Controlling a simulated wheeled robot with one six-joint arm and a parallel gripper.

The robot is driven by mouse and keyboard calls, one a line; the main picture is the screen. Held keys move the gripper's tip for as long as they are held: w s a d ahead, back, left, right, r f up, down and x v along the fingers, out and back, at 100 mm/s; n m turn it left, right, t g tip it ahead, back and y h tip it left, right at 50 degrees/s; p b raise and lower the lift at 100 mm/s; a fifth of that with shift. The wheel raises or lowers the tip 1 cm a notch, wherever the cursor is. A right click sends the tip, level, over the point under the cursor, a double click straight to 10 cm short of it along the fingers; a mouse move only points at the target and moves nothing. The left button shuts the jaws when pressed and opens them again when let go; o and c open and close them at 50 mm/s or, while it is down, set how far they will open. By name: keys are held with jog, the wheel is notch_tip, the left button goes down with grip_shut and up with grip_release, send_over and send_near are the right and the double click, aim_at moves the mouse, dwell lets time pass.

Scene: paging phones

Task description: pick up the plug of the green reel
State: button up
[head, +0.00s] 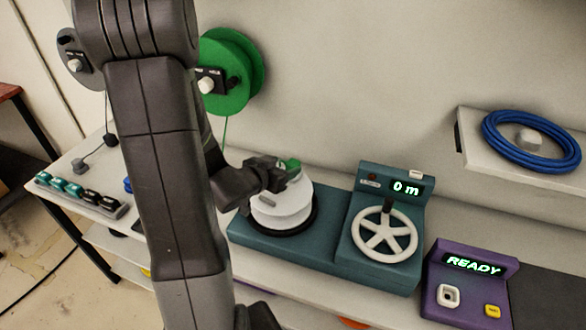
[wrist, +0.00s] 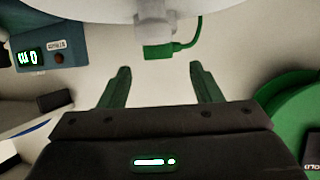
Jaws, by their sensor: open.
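The green reel (head: 228,82) hangs on the back wall behind my arm, and its green rim (wrist: 285,100) shows at the right of the wrist view. A green cable hangs down from it in the head view. A green plug (head: 290,164) is at the top of a white drum (head: 282,210) on the teal machine. In the wrist view the plug (wrist: 158,52) sits against a grey fitting, with a green cable curving up from its right side. My gripper (head: 277,174) is open beside the plug. In the wrist view the plug is ahead of the gap between the fingertips (wrist: 160,70), apart from both.
The teal machine (head: 325,262) has a white handwheel (head: 384,235) and a "0 m" display. A purple READY box (head: 470,285) stands at right. A blue cable coil (head: 530,140) lies on a shelf. A row of teal and black connectors (head: 80,192) is at left.

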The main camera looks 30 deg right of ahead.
aim_at(292, 163)
jog(key=shift+p+x, duration=0.3)
jog(key=shift+x, duration=1.7)
jog(key=shift+f, duration=0.15)
jog(key=c, duration=1.1)
